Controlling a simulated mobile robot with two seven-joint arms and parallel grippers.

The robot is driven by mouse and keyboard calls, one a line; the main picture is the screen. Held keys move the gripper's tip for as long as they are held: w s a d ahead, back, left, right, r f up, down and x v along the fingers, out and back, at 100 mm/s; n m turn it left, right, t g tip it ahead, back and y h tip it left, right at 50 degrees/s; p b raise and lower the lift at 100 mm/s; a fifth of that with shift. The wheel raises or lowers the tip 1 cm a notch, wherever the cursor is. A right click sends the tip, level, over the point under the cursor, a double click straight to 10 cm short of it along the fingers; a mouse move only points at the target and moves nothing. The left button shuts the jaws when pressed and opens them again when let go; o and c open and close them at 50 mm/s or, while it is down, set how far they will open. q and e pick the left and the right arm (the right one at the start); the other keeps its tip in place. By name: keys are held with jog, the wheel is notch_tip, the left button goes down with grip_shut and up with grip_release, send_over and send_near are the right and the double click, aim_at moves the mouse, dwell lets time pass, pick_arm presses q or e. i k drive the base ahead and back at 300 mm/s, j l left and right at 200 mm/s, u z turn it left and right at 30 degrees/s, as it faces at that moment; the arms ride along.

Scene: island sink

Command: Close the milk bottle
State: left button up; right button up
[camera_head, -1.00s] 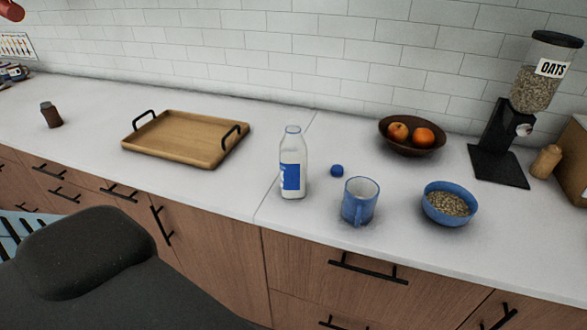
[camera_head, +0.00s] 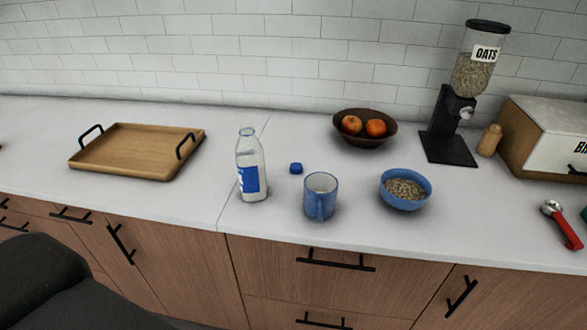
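A clear milk bottle (camera_head: 251,168) with a blue and white label stands upright on the white counter, and no cap sits on its mouth. A small blue cap (camera_head: 296,168) lies on the counter just right of the bottle, apart from it. Neither of my grippers is in view. A dark part of my own body fills the lower left corner.
A blue mug (camera_head: 320,196) stands close in front of the cap. A blue bowl of oats (camera_head: 405,190), a fruit bowl (camera_head: 364,129) and an oats dispenser (camera_head: 462,100) stand to the right. A wooden tray (camera_head: 137,152) lies left. Counter (camera_head: 210,190) beside the bottle is clear.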

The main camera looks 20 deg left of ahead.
aim_at(249, 156)
jog(key=j+z, duration=0.15)
jog(key=j, duration=0.25)
jog(key=k+j+z, duration=0.1)
jog(key=j, duration=0.3)
jog(key=k+j+z, duration=0.15)
jog(key=j, duration=0.25)
jog(key=k+j+z, duration=0.1)
jog(key=j, duration=0.3)
jog(key=k+j+z, duration=0.15)
jog(key=j, duration=0.25)
jog(key=k+l+u, duration=0.1)
jog(key=l+u, duration=0.3)
jog(key=l, duration=0.2)
jog(key=i+l+u, duration=0.1)
jog(key=i+j+z, duration=0.4)
